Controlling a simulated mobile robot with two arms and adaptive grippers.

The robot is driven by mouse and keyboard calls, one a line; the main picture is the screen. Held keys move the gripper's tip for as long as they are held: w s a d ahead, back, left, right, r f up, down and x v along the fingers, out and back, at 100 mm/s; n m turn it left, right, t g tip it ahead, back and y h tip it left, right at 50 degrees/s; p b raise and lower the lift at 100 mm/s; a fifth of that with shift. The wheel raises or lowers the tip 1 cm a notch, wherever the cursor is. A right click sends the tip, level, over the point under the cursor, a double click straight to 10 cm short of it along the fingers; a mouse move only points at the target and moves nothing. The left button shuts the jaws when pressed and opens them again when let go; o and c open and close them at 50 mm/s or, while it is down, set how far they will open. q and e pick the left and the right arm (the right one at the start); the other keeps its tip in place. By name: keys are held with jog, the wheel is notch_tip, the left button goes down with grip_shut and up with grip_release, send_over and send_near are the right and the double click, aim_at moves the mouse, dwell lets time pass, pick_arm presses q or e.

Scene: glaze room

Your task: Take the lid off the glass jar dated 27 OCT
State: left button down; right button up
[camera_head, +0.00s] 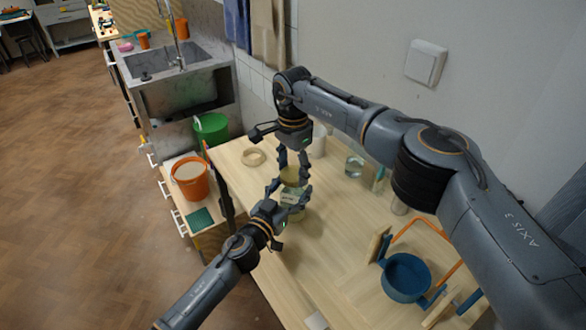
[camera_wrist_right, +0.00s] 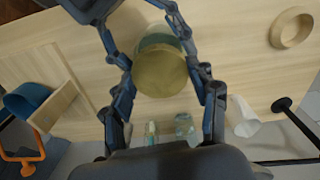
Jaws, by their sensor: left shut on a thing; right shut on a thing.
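The glass jar (camera_head: 293,197) stands on the wooden table with a pale label facing the front; the date is too small to read. My left gripper (camera_head: 289,196) is shut around the jar's body from the front left. Its tan round lid (camera_head: 291,174) is at the top of the jar, and it shows as a brass-coloured disc in the right wrist view (camera_wrist_right: 160,72). My right gripper (camera_head: 293,172) comes down from above and is shut on the lid's sides. Fingers hide parts of both. I cannot tell whether the lid still touches the rim.
A wooden ring (camera_head: 253,156) lies at the table's far left. A white bottle (camera_head: 319,146) and a clear glass jar (camera_head: 354,166) stand behind, near the wall. A blue pot (camera_head: 405,277) and orange tube frame (camera_head: 440,232) stand at the right. The table's front middle is clear.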

aim_at(293, 173)
jog(key=n, duration=0.7)
jog(key=shift+n, duration=0.3)
jog(key=shift+r, duration=0.2)
jog(key=shift+r, duration=0.95)
jog(key=shift+r, duration=0.1)
jog(key=shift+r, duration=1.9)
pick_arm(q)
jog(key=shift+c, duration=0.6)
grip_release()
